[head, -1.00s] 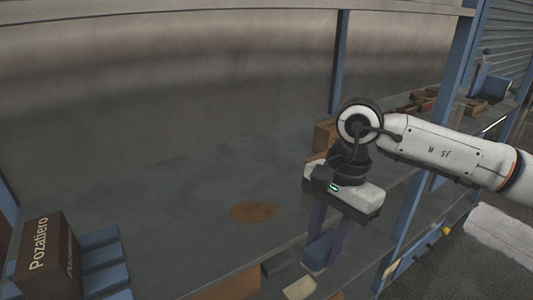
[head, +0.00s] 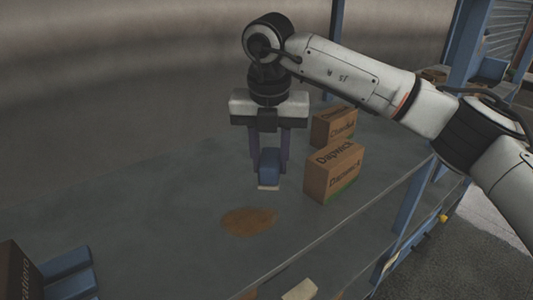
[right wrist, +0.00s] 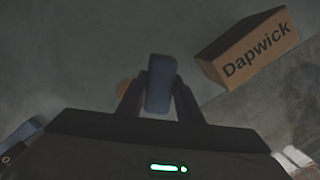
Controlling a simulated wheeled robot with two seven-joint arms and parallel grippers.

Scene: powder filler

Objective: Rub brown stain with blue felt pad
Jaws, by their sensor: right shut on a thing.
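The brown stain (head: 248,221) is a flat, irregular patch on the grey shelf surface (head: 160,215) in the head view. My right gripper (head: 269,165) is shut on the blue felt pad (head: 269,163), which has a pale lower edge. The pad hangs between the fingers, behind and slightly right of the stain in the picture; it looks held above the surface. In the right wrist view the pad (right wrist: 159,84) sits between the fingertips, and a bit of the stain (right wrist: 123,88) shows just left of it. My left gripper is not in view.
Two brown cartons, a nearer one (head: 333,172) and a farther one (head: 334,126), stand right of the gripper. A dark box (head: 20,272) and blue blocks (head: 68,272) are at the lower left. A blue shelf post (head: 408,215) rises at the right. The surface left of the stain is clear.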

